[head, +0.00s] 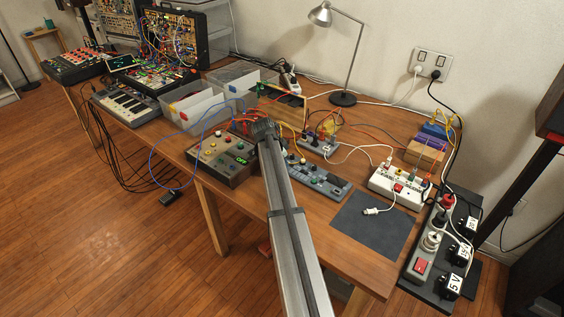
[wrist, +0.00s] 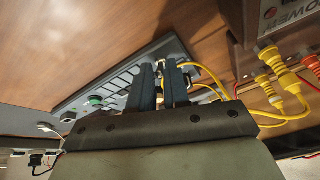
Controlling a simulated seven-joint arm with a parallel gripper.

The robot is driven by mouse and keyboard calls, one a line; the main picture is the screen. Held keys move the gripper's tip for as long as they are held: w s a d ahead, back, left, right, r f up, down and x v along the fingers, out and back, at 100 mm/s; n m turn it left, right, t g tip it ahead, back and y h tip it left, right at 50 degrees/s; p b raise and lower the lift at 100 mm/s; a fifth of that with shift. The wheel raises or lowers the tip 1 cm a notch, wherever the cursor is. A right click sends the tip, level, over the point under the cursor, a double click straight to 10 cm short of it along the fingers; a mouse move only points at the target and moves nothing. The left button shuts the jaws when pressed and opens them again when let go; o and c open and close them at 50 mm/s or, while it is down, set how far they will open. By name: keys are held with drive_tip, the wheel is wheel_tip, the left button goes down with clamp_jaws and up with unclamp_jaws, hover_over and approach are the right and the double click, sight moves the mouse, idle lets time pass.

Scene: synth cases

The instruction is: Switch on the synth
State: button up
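The synth is a small wooden box (head: 222,157) with a dark panel, several coloured knobs and buttons, and a green display reading OFF (head: 241,161). It stands near the table's front edge. In the wrist view a dark box corner (wrist: 270,20) at the top right carries the word POWER and a small red round part; it looks like the same synth. My gripper (head: 264,128) is just right of the synth's back right corner, and my arm runs beside it.
A grey button device (head: 318,178) lies right of my arm, and also lies beyond the fingers in the wrist view (wrist: 110,85). Yellow plugs (wrist: 275,75) and cables hang close to the fingers.

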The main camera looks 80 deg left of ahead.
clamp_jaws()
drive_tip(key=shift+w+a, duration=0.1)
drive_tip(key=shift+a, duration=0.05)
drive_tip(key=g+h, duration=0.2)
drive_tip(key=w+a, duration=0.1)
drive_tip(key=shift+a+r+g+h, duration=0.1)
drive_tip(key=shift+r+g+h, duration=0.15)
drive_tip(key=shift+g+h, duration=0.15)
drive_tip(key=shift+w+a+f+g+h, duration=0.1)
drive_tip(key=shift+w+a+g+h, duration=0.15)
drive_tip(key=shift+g+h, duration=0.35)
drive_tip(key=shift+w+a+g+h, duration=0.15)
drive_tip(key=shift+w+g+h, duration=0.05)
drive_tip(key=shift+g+h, duration=0.35)
drive_tip(key=shift+w+a+f+g+h, duration=0.1)
drive_tip(key=shift+w+g+h, duration=0.05)
drive_tip(key=shift+g+h, duration=0.3)
drive_tip(key=shift+w+a+f+g+h, duration=0.1)
drive_tip(key=shift+w+g+h, duration=0.05)
drive_tip(key=shift+g+h, duration=0.25)
drive_tip(key=shift+d, duration=0.1)
drive_tip(key=shift+o, duration=2)
unclamp_jaws()
